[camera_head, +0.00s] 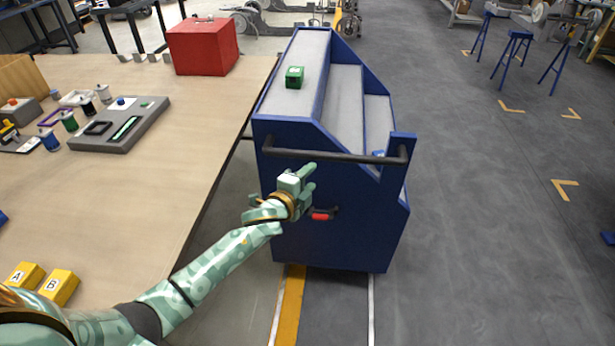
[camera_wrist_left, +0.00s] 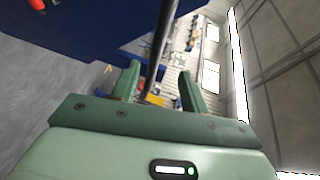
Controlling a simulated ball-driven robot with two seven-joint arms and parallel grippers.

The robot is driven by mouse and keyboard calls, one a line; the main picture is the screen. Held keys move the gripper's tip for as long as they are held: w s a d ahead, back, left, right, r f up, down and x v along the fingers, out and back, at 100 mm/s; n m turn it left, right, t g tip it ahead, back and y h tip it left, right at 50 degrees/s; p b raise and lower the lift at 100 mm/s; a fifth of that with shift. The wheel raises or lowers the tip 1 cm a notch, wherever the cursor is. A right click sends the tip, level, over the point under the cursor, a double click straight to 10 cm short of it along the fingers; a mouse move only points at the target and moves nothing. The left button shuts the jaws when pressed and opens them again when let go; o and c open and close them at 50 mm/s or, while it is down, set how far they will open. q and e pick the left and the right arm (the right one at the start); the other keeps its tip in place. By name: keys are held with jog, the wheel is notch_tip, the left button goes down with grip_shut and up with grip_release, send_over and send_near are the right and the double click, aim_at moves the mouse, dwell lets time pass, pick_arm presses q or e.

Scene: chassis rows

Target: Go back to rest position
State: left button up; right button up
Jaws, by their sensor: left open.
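My left gripper (camera_head: 305,180) is open, with its fingers pointing at the dark push handle (camera_head: 335,155) of a blue stepped cart (camera_head: 325,240). In the left wrist view, the two green fingers (camera_wrist_left: 157,88) stand apart, and the dark handle bar (camera_wrist_left: 158,55) runs between them in the picture. I cannot tell whether the fingers touch the bar. My left arm reaches in from the lower left past the table edge. My right gripper is not seen.
A wooden table (camera_head: 130,200) on the left bears a red box (camera_head: 202,46), a grey tray (camera_head: 120,126) and yellow blocks (camera_head: 60,286). A green block (camera_head: 294,77) sits on the cart's top step. Floor (camera_head: 490,230) right of the cart is mostly clear.

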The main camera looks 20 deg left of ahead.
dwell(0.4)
pick_arm(q)
jog(key=s+a+f+n+g+y, duration=0.1)
jog(key=s+a+f+n+g, duration=0.15)
jog(key=f, duration=0.45)
jog(key=s+a+f+n+g, duration=0.1)
jog(key=s+f+n, duration=0.1)
jog(key=f+n, duration=0.35)
jog(key=s+a+f+n+g+y, duration=0.1)
jog(key=s+f+n+g, duration=0.25)
jog(key=s+f, duration=1.35)
jog(key=s+d+f+n+g, duration=0.1)
jog(key=s+f, duration=0.3)
jog(key=s, duration=0.8)
jog(key=s+d+f+n+g, duration=0.1)
jog(key=s+f+g, duration=0.3)
jog(key=s, duration=0.8)
jog(key=s+d+f+n+g, duration=0.1)
jog(key=s+f+g, duration=0.2)
jog(key=s, duration=0.9)
notch_tip(320, 180, down, 2)
jog(key=shift+c, duration=0.4)
